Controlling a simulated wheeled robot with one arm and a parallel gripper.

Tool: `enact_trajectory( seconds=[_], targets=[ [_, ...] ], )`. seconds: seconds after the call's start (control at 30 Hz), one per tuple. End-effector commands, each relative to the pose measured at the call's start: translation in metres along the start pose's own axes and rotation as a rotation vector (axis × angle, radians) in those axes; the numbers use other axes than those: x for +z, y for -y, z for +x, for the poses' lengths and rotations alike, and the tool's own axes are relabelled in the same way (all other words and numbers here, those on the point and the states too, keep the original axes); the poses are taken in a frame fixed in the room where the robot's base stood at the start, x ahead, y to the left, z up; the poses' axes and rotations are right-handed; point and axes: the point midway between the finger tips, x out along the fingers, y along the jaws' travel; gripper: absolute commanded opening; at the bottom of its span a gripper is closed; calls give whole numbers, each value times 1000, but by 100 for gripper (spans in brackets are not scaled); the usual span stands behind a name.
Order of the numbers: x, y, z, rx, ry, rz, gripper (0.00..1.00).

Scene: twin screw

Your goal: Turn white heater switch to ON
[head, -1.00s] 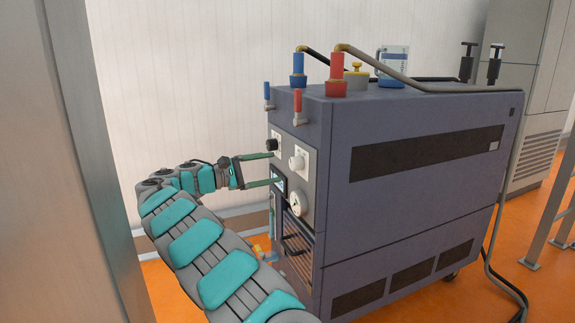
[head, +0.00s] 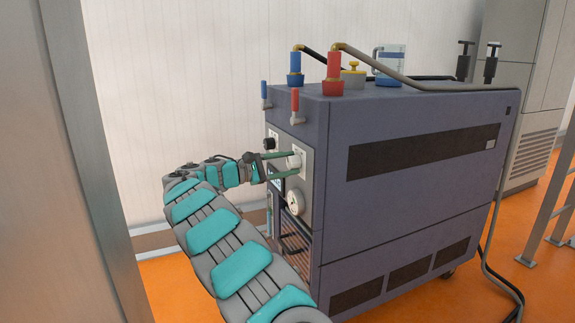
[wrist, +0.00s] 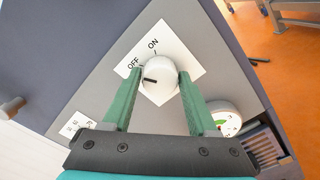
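The white heater switch (wrist: 158,82) is a round knob on a white plate (wrist: 181,36) marked OFF and ON. Its black mark points left in the wrist view, nearer the OFF label (wrist: 133,65) than the ON label (wrist: 153,44). My gripper (wrist: 160,76) is open, with one green finger on each side of the knob. The right finger looks very close to the knob; I cannot tell whether either touches. In the head view my gripper (head: 294,162) reaches the front panel, its fingers above and below the white switch (head: 293,160).
A round gauge (head: 295,202) sits just below the switch and shows in the wrist view (wrist: 224,117). A black knob (head: 269,143) is left of the switch. Blue (head: 264,90) and red (head: 295,101) valve handles stick out above. The grey-blue machine (head: 420,195) stands on orange floor.

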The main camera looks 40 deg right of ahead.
Motion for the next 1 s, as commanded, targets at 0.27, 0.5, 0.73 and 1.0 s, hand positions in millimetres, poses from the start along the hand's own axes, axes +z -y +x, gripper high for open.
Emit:
enact_trajectory(
  seconds=[0.27, 0.5, 0.73, 1.0],
  targets=[
    [0, 0, 0, 0, 0, 0, 26],
    [0, 0, 0, -1, 0, 0, 0],
    [0, 1, 0, -1, 0, 11, 0],
    [-2, 3, 0, -1, 1, 119, 0]
  ],
)
